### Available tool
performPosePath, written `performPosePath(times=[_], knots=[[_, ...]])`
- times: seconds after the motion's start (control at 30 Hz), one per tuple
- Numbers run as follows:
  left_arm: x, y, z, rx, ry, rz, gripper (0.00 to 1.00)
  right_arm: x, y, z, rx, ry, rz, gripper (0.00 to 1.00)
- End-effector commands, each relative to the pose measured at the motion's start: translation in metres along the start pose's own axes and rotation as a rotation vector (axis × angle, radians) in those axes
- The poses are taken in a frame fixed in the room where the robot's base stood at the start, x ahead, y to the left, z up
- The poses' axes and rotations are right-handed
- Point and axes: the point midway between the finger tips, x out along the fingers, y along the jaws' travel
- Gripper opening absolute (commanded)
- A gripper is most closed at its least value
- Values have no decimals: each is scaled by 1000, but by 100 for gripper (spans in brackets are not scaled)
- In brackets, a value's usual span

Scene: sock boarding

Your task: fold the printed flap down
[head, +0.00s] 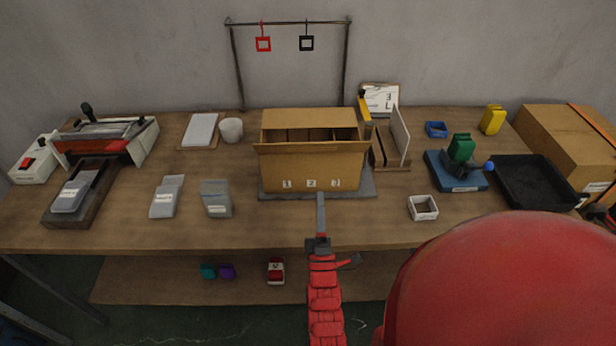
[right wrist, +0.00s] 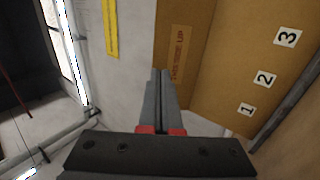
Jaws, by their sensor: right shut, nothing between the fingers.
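The cardboard box (head: 313,172) stands open on a grey mat (head: 361,190) at the middle of the bench, with dividers inside. Its front carries labels 1, 2 and 3. A front flap (head: 311,148) sticks out along the near top edge, and a rear flap (head: 309,118) stands at the back. In the right wrist view, the printed flap (right wrist: 183,45) with a stamped text joins the box's numbered front (right wrist: 262,60). My right gripper (head: 320,200) is shut and empty, just in front of the box; contact cannot be told. My left gripper is out of view.
Grey packets (head: 216,198) lie left of the box. A white cup (head: 231,130) stands behind them. A small white tray (head: 423,207), a blue stand (head: 456,171) and a black tray (head: 536,180) are to the right. A rail (head: 287,22) rises behind.

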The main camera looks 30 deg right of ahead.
Motion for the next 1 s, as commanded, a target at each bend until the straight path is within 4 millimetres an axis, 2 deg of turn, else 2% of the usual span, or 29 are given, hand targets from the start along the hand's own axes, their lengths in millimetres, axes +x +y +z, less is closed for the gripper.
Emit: performPosePath(times=[0.03, 0.1, 0.43, 0.67, 1.0], knots=[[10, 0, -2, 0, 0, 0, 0, 15, 6, 0, 0, 0, 6, 0], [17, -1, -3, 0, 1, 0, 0, 32, 8, 0, 0, 0, 9, 0], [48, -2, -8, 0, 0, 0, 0, 96, 6, 0, 2, 2, 6, 0], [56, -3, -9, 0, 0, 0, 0, 113, 3, 0, 3, 1, 5, 0], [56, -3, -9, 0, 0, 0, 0, 114, 2, -1, 4, 2, 4, 0]])
